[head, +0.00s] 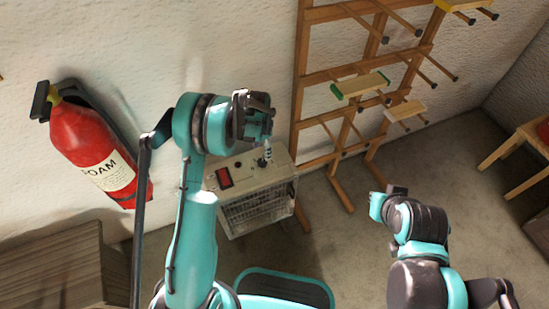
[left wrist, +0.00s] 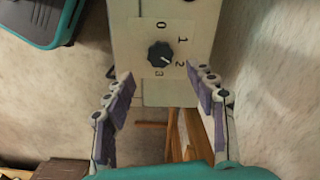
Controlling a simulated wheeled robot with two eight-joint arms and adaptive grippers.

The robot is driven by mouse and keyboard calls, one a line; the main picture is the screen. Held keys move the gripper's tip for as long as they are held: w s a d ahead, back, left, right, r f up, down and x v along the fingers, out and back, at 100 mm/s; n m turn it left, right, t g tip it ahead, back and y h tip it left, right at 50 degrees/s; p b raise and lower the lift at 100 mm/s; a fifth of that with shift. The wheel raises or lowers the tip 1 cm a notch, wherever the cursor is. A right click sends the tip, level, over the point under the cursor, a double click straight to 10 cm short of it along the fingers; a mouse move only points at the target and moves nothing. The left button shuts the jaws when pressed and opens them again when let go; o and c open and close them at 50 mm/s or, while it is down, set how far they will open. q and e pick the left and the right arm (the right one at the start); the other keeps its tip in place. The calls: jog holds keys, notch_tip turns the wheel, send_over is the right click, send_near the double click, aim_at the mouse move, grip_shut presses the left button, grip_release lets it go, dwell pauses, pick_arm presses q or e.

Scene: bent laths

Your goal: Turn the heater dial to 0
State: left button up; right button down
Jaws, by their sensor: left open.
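The heater (head: 284,188) is a cream box with a grille front, standing on the floor by the wall. In the left wrist view its top panel (left wrist: 120,45) carries a dark round dial (left wrist: 160,53) with the numbers 0 to 3 beside it. The dial's white mark points to the lower right, about at 2. My left gripper (head: 266,157) is over the panel. Its open fingers (left wrist: 166,78) stand either side, short of the dial, with nothing between them. In the head view the gripper seems to hide the dial. My right arm is at the lower right; its fingers are not clear.
A red switch (head: 224,177) is on the heater panel. A red foam extinguisher (head: 85,145) hangs at the left. A wooden rack with pegs (head: 300,85) stands behind the heater at the right. A wooden cabinet (head: 50,265) is lower left. Floor right of the heater is clear.

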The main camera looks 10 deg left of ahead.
aim_at(262, 161)
pick_arm(q)
notch_tip(262, 161, down, 8)
jog(key=b, duration=0.3)
jog(key=shift+r, duration=0.2)
jog(key=shift+a, duration=0.1)
jog(key=c, duration=1.2)
